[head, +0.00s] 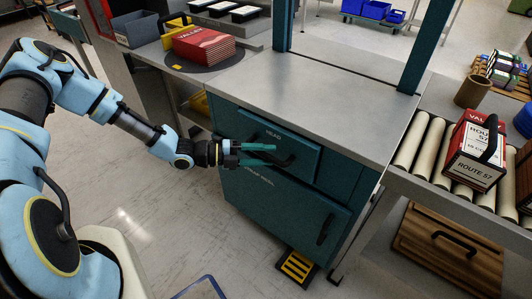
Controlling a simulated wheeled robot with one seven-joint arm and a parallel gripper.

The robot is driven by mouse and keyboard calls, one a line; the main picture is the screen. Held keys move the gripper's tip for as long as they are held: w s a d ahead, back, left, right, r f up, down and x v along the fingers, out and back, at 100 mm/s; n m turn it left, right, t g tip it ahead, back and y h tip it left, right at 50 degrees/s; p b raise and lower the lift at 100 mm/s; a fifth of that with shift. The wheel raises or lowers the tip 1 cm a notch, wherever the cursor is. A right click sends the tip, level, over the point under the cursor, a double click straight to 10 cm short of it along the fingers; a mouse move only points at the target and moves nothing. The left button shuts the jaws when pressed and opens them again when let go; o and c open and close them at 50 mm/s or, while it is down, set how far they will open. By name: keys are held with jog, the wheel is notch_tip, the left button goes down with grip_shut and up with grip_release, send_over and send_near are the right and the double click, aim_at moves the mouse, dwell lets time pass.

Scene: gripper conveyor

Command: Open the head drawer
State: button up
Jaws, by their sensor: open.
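The drawer front looks flush with the cabinet. My gripper (273,154) comes in from the left with its teal fingers open at this handle. The fingers overlap the handle in the picture; I cannot tell if they touch it. Part of the handle is hidden behind them. A larger front (275,205) below has its own black upright handle (326,226).
A roller conveyor (440,152) on the right carries a red and white box (474,150). A red box (204,46) stands on a dark round mat at the back left. A yellow-and-black pedal (297,267) juts out at the cabinet's foot. The floor (185,215) before the cabinet is clear.

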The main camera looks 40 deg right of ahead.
jog(key=shift+s+d, duration=0.1)
jog(key=shift+d, duration=0.1)
grip_shut()
dwell(0.4)
dwell(1.0)
